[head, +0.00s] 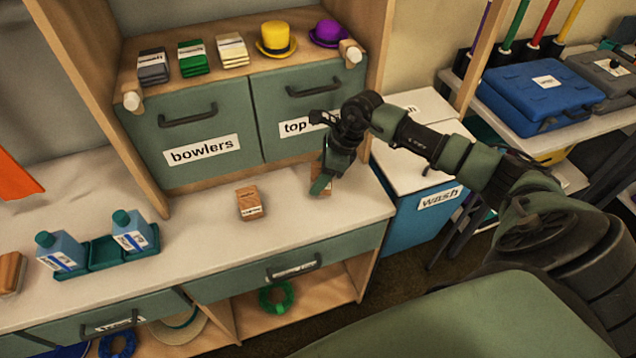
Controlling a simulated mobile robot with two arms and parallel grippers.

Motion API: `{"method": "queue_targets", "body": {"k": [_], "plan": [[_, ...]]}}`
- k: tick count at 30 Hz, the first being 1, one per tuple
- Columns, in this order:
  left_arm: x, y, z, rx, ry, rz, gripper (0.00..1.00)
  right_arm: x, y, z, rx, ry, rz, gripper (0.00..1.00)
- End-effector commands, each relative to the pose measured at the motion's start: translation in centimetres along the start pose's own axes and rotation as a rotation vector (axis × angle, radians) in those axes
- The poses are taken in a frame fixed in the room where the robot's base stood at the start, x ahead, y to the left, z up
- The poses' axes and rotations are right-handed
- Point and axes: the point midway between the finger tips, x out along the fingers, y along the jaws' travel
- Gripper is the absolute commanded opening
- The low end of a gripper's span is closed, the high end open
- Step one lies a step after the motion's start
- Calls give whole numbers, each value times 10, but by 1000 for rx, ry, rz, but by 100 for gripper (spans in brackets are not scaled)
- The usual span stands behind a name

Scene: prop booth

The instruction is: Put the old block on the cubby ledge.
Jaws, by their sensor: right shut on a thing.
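My right gripper (326,182) is low over the counter's right end, shut on a small wooden block (319,173). The fingers hide much of this block, and I cannot tell whether it touches the counter. A second wooden block (249,202) with a white label stands on the counter to the left. A third wooden block (9,271) is at the left picture edge. The labels are too small to read, so I cannot tell which is the old block. A ledge (200,84) runs above the cupboard doors. My left gripper is not in view.
The ledge holds folded cloths (191,58), a yellow hat (276,39) and a purple hat (328,33). Two blue bottles (61,249) stand at a green tray (105,254). A blue wash bin (412,206) is right of the counter (200,225). The counter's middle is mostly clear.

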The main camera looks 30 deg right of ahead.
Motion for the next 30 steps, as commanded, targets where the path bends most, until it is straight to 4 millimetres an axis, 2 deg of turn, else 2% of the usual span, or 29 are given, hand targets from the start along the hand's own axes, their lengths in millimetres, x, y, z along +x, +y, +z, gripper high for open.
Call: {"method": "queue_targets", "body": {"k": [3,6,16,17,18,19,30], "plan": [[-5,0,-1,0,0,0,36,18,2,-7,3,0,5,5],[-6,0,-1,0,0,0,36,27,1,-11,1,-1,3,5],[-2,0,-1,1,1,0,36,32,0,-13,-1,0,1,5],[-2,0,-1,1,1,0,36,31,0,-13,-1,0,1,52],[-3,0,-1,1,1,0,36,30,0,-12,-1,0,1,64],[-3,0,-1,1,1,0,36,30,1,-12,-1,0,1,69],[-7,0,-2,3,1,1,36,26,1,-11,0,0,2,69]]}}
